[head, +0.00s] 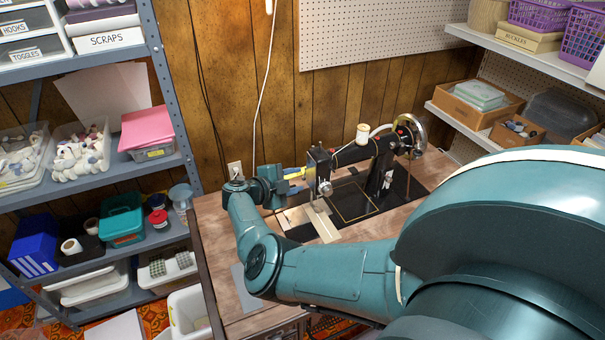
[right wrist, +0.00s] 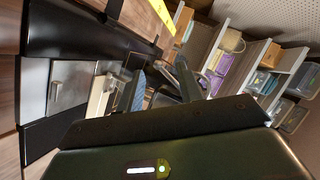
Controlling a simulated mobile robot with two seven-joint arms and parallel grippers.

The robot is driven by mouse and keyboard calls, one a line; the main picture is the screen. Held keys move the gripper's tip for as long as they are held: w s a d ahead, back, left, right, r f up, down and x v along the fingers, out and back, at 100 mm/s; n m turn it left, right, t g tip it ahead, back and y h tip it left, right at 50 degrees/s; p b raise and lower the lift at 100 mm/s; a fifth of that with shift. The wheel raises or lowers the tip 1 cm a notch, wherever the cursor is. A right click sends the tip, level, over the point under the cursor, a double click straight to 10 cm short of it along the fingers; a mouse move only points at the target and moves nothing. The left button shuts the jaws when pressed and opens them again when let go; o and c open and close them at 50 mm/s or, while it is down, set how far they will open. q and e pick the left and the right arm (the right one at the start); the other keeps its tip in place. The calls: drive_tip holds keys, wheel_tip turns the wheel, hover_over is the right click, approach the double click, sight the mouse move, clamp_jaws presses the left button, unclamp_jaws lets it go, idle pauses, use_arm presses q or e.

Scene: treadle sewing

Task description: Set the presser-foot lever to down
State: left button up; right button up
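The black sewing machine (head: 383,165) stands on its wooden table, with its needle-end head (head: 320,163) at the left and its handwheel (head: 412,138) at the right. My right gripper (head: 300,179) is just left of the head, at about its height. In the right wrist view its two dark fingers (right wrist: 160,88) are spread apart, with nothing clearly held between them. Part of the machine (right wrist: 95,38) shows at the left there, near a silver plate (right wrist: 72,84). I cannot make out the presser-foot lever in either view. My left gripper is out of view.
A shelf rack (head: 165,165) with boxes and bins stands at the left. Wall shelves (head: 465,117) with baskets and boxes are at the upper right. A thread spool (head: 363,133) sits on top of the machine. The wooden table (head: 212,232) has bare surface at its left.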

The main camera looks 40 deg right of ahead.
use_arm(q)
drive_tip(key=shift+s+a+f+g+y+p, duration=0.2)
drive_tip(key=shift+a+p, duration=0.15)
drive_tip(key=shift+p, duration=0.15)
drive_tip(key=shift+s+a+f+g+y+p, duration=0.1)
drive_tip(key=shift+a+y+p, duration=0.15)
drive_tip(key=shift+p, duration=0.2)
use_arm(e)
drive_tip(key=v, duration=0.8)
drive_tip(key=shift+a+r, duration=0.2)
drive_tip(key=shift+a, duration=0.15)
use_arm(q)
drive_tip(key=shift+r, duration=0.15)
